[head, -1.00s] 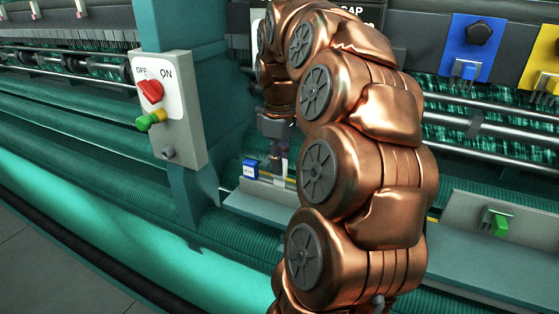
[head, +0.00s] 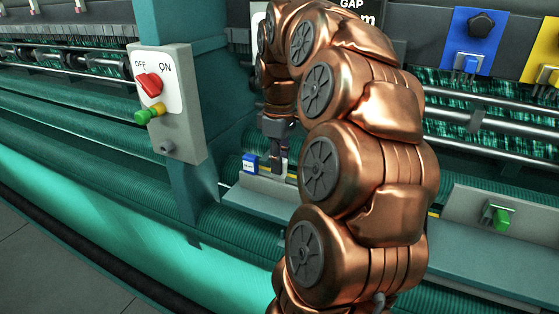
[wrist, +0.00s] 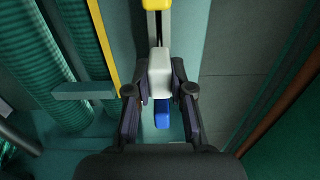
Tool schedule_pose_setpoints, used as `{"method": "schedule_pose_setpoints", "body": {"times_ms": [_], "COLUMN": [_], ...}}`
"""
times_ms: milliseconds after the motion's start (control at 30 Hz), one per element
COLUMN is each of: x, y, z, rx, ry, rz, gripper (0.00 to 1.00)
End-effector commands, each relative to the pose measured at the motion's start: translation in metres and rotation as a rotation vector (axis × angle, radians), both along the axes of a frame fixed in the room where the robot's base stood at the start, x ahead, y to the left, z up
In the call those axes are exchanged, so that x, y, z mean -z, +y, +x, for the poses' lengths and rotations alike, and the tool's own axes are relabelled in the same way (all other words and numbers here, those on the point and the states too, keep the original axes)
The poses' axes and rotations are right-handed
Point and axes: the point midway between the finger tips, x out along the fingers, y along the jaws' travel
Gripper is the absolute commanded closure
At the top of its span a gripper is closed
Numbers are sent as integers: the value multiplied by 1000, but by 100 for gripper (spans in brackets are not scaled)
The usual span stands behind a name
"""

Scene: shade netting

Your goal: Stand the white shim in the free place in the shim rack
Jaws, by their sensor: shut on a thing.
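In the wrist view the white shim (wrist: 160,72) sits between the two fingers of my gripper (wrist: 159,88), which is shut on it. In the head view my gripper (head: 280,166) points down at the grey shim rack (head: 252,184), just right of a blue shim (head: 250,163) standing there. The blue shim also shows in the wrist view (wrist: 162,113), just below the white one. A yellow shim (wrist: 156,5) is at the top of that view. The foot of the white shim is hidden, so I cannot tell whether it touches the rack.
A switch box (head: 165,100) with a red knob is on the teal post left of my arm. A grey bracket with a green part (head: 496,217) is at right. Blue (head: 474,40) and yellow plates hang behind. My arm covers the middle of the head view.

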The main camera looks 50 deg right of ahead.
Motion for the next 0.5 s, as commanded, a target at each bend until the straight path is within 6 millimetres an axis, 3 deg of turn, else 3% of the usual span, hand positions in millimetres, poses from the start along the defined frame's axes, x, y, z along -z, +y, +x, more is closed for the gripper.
{"method": "schedule_pose_setpoints", "body": {"times_ms": [500], "x": [13], "y": [0], "z": [0], "rx": [0], "ry": [0], "rz": [0], "gripper": [100]}}
